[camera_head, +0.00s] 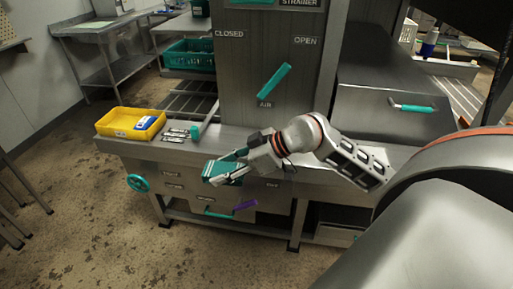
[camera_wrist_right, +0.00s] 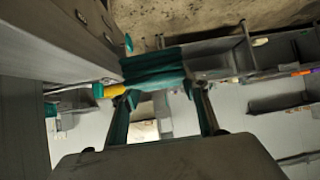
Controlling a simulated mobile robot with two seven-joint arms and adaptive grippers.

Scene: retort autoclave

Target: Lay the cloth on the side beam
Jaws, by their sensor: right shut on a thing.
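The teal cloth (camera_head: 214,168) is between the fingers of my right gripper (camera_head: 228,174), just in front of the machine's front edge. In the right wrist view the folded cloth (camera_wrist_right: 152,68) spans across the fingertips of my right gripper (camera_wrist_right: 158,88), which is shut on it. The steel beam (camera_head: 236,137) runs along the machine's front at about the gripper's height; I take it as the side beam. The gripper and forearm hide part of it. My left gripper is not in view.
A yellow tray (camera_head: 116,122) with a blue-and-white item stands on the beam's left end, with small metal parts (camera_head: 176,134) beside it. A teal lever (camera_head: 197,132) rises nearby.

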